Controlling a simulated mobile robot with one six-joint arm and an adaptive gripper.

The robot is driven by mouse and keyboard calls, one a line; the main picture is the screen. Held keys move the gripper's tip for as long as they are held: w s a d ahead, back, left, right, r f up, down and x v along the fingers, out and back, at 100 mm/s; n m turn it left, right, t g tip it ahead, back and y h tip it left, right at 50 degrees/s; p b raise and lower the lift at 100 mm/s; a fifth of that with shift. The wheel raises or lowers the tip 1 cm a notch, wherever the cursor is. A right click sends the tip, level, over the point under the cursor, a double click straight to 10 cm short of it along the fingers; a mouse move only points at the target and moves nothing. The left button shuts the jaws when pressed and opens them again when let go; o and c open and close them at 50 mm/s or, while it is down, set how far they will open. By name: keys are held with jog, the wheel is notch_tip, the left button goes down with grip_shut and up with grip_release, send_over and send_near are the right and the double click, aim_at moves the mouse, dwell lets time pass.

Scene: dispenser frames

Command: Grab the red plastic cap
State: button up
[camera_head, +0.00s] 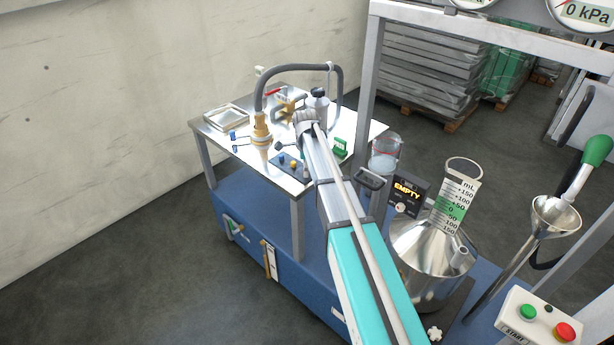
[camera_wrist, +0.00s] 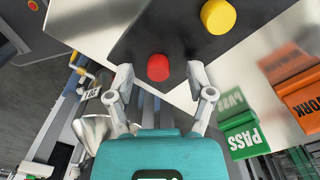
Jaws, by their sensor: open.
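The red plastic cap (camera_wrist: 158,67) is a small round cap lying on a dark mat (camera_wrist: 140,35) in the wrist view. My gripper (camera_wrist: 160,78) is open, with one finger to each side of the cap and the cap seen between the fingertips. I cannot tell the height of the fingers above the mat. A yellow cap (camera_wrist: 218,16) sits on the same mat, up and to the right. In the head view my arm reaches over the metal table (camera_head: 214,131), and the red cap is not visible there.
A green PASS block (camera_wrist: 244,138) and an orange block (camera_wrist: 298,95) stand right of the mat. In the head view, a brown nozzle (camera_head: 262,135) on a grey hose rises left of my arm. A steel vessel (camera_head: 430,245) stands to the right.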

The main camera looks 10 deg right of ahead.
jog(key=shift+f, duration=0.15)
dwell(0.5)
grip_shut()
